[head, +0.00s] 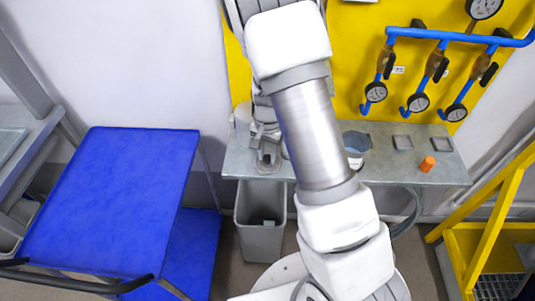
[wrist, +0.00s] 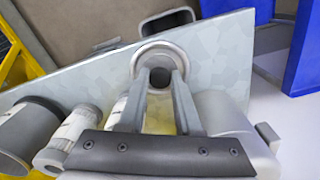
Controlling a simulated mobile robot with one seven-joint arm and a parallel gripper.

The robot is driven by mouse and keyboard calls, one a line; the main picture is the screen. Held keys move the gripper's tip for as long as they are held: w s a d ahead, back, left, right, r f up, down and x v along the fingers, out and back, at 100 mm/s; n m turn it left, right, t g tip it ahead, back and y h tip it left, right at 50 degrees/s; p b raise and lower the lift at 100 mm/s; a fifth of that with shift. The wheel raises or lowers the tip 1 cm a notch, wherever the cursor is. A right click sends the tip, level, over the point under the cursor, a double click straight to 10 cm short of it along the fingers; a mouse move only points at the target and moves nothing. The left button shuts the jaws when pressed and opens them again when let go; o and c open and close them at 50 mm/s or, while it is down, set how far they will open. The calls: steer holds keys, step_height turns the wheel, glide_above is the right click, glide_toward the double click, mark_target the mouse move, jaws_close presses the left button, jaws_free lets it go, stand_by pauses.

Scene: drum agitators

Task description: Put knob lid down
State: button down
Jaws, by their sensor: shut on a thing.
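The knob lid (wrist: 178,50) is a round, shiny grey piece with a dark knob in its middle. My gripper (wrist: 161,80) is shut on its knob, with one finger on each side. The lid is over the grey table near its front edge; I cannot tell whether it touches the top. In the head view, my gripper (head: 268,150) is over the left end of the table (head: 240,163), with the lid (head: 268,168) small under it. My own arm covers much of the middle of that view.
A grey bin (head: 262,235) stands below the table's front edge. A blue cart (head: 115,200) is at the left. Pale jars (wrist: 75,130) lie left of my gripper in the wrist view.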

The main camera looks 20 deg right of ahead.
mark_target(268, 158)
steer(key=shift+f, duration=0.2)
steer(key=c, duration=0.6)
jaws_free()
steer(key=shift+r, duration=0.1)
steer(key=s+r+n+t+y+p, duration=0.15)
steer(key=s+r, duration=0.25)
steer(key=r, duration=0.8)
steer(key=s+r+n+t+b, duration=0.15)
steer(key=s+r, duration=0.25)
steer(key=r, duration=0.9)
steer(key=s+r+n+t+h+p, duration=0.1)
steer(key=s+r+n, duration=0.4)
steer(key=s, duration=0.7)
steer(key=shift+s+r+t, duration=0.25)
steer(key=shift+r+t, duration=0.35)
steer(key=shift+t, duration=0.2)
